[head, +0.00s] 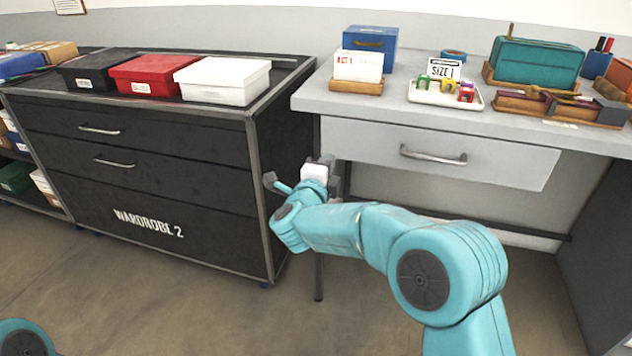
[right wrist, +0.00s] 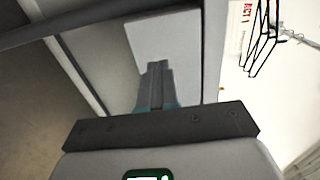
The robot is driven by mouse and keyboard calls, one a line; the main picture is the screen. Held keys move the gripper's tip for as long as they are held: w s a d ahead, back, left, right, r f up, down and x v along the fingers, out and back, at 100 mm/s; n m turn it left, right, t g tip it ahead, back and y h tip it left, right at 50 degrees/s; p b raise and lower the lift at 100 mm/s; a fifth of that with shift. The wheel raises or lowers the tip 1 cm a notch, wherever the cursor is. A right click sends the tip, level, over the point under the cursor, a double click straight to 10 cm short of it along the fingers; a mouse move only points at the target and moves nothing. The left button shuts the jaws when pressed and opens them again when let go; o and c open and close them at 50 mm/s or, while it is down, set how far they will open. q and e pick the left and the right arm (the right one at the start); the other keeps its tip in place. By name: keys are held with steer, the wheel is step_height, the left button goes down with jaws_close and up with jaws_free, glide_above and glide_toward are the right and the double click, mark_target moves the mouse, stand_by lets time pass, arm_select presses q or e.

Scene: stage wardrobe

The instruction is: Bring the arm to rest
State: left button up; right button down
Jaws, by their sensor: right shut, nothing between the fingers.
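My right arm (head: 350,228) is teal and reaches forward from the bottom right to the gap between the black cabinet and the grey desk. My right gripper (head: 338,176) is at its far end, below the desk's left end and left of the drawer handle. In the right wrist view its two dark fingers (right wrist: 156,82) are together with nothing between them. My left gripper is out of view; only a teal part of mine shows at the bottom left.
The black cabinet (head: 160,200) marked WARDROBE 2 stands left, with black, red and white boxes on top. The grey desk (head: 320,98) has a drawer (head: 480,175) with a metal handle (head: 433,157), and boxes and trays on top. The floor in front is clear.

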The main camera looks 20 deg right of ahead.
steer(key=v, duration=0.6)
steer(key=s+d+f+n+g, duration=0.1)
steer(key=d+f+g, duration=0.1)
steer(key=d+f, duration=0.45)
steer(key=s+d+f+n+g, duration=0.1)
steer(key=d+f, duration=0.2)
steer(key=f, duration=0.6)
steer(key=s+f+n+g+y, duration=0.2)
steer(key=s+f+n+y, duration=0.3)
steer(key=f, duration=0.7)
steer(key=s+a+f+n+g+y, duration=0.2)
steer(key=s+a+f+n, duration=0.15)
steer(key=s+f, duration=0.3)
steer(key=s+a+f+n+g+y, duration=0.25)
steer(key=s+f+n, duration=0.2)
steer(key=s, duration=0.35)
steer(key=s+a+f+n+g+y, duration=0.2)
steer(key=s+a+n+g+y, duration=0.35)
steer(key=s, duration=0.85)
step_height(320, 180, up, 26)
steer(key=a+n+h+p, duration=0.1)
steer(key=p, duration=2.5)
steer(key=shift+a+r+n+h+p, duration=0.2)
steer(key=shift+a+n+h+p, duration=0.15)
steer(key=shift+a+h, duration=0.05)
steer(key=shift+w, duration=0.1)
